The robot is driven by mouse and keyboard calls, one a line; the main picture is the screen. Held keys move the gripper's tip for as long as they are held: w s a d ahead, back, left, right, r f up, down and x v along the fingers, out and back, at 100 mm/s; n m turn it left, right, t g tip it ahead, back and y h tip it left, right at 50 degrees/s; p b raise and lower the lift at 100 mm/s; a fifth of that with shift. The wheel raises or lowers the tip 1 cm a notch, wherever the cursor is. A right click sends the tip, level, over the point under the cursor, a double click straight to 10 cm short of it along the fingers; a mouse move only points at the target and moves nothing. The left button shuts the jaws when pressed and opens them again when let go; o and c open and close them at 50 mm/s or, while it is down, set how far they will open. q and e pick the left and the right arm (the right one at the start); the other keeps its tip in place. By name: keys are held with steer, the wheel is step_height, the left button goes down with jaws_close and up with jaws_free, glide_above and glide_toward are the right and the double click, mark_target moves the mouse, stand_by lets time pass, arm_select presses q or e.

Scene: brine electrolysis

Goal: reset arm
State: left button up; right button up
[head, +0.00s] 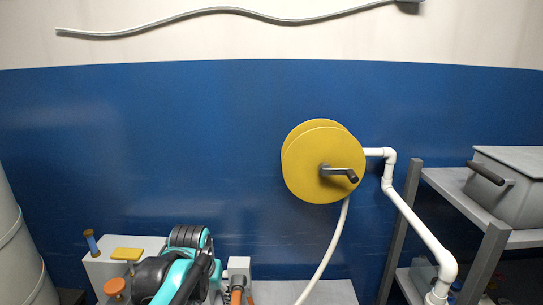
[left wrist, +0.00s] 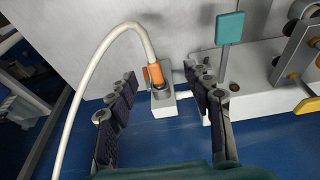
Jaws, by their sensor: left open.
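My left gripper (left wrist: 160,75) is open in the left wrist view, its two dark padded fingers spread apart. Between them in that picture stands an orange plug (left wrist: 155,74) on a small grey block (left wrist: 163,103), with a white hose rising from it. I see no contact between the fingers and the plug. In the head view my teal and black left arm comes up at the bottom, in front of a white unit (head: 98,268). The orange plug (head: 237,296) also shows just right of it. My right gripper is not in view.
A yellow hose reel (head: 318,165) with a crank hangs on the blue wall, its white hose (head: 326,252) running down. A grey shelf (head: 448,188) with a lidded grey box (head: 510,190) stands right. A pale drum (head: 18,250) stands left. A teal paddle (left wrist: 229,28) rises near the fingers.

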arm_select(q)
steer(key=s+a+f+t, duration=0.1)
steer(key=s+f, duration=0.3)
steer(key=s, duration=0.4)
steer(key=s+a+f+t+b, duration=0.1)
steer(key=s+f+t, duration=0.2)
steer(key=s, duration=0.4)
steer(key=shift+s+a+f+b, duration=0.3)
steer(key=shift+s+f, duration=0.05)
steer(key=shift+f, duration=0.15)
